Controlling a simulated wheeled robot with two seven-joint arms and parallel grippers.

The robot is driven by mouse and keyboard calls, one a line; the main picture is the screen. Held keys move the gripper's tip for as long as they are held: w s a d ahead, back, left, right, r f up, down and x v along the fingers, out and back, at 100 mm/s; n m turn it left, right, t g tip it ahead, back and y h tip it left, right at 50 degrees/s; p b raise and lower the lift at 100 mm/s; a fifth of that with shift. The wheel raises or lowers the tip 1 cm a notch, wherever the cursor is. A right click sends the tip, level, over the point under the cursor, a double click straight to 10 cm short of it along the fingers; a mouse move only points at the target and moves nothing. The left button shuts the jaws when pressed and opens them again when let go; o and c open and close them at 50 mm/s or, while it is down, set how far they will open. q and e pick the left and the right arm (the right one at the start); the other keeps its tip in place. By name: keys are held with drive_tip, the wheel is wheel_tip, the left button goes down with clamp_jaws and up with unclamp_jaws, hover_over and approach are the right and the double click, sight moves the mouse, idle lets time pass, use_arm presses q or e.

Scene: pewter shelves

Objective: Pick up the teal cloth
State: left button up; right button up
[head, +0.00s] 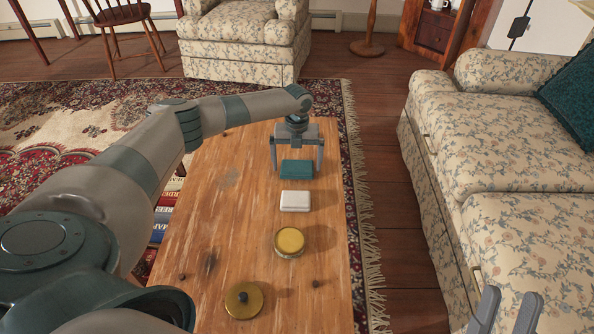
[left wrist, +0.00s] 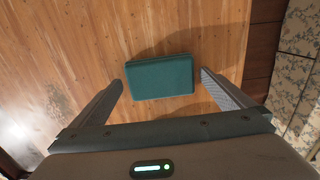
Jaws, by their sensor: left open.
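The teal cloth (head: 296,168) is a small folded block lying on the wooden table near its far end. It also shows in the left wrist view (left wrist: 160,78), flat on the wood. My left gripper (head: 297,170) is open over the cloth, pointing down. In the left wrist view its two fingers (left wrist: 161,84) stand apart on either side of the cloth, with gaps between them and its edges. My right gripper (head: 507,315) shows only at the bottom right of the head view, its two fingers apart and empty, away from the table.
On the wooden table (head: 210,215), a white box (head: 295,201), a round yellow-topped tin (head: 289,241) and a brass lid with a knob (head: 243,300) lie in a line nearer me. A floral sofa (head: 510,150) stands to the right. The table's left part is mostly clear.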

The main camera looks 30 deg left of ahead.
sight(297, 166)
idle(0.3)
use_arm(q)
drive_tip(key=c, duration=0.9)
drive_tip(key=shift+r, duration=0.1)
drive_tip(key=shift+c, duration=0.2)
drive_tip(key=shift+r, duration=0.45)
wheel_tip(297, 166, up, 4)
drive_tip(key=shift+f+p, duration=0.15)
drive_tip(key=shift+p, duration=0.65)
drive_tip(key=s, duration=0.1)
drive_tip(key=s+a+r+p, duration=0.1)
drive_tip(key=s+a+r, duration=0.1)
drive_tip(key=s, duration=0.1)
drive_tip(key=shift+s+a+r, duration=0.1)
drive_tip(key=shift+a+r, duration=0.1)
drive_tip(key=shift+a, duration=0.05)
drive_tip(key=s+a+r+p, duration=0.2)
drive_tip(key=s+a+r, duration=0.1)
drive_tip(key=s, duration=0.3)
drive_tip(key=shift+r, duration=0.45)
use_arm(e)
drive_tip(key=w+a+f+g+h, duration=0.2)
drive_tip(key=f+g, duration=0.5)
drive_tip(key=f, duration=0.5)
drive_tip(key=shift+w+a+g, duration=0.35)
drive_tip(key=shift+w+g, duration=0.05)
drive_tip(key=shift+w, duration=0.15)
use_arm(q)
drive_tip(key=shift+a, duration=0.1)
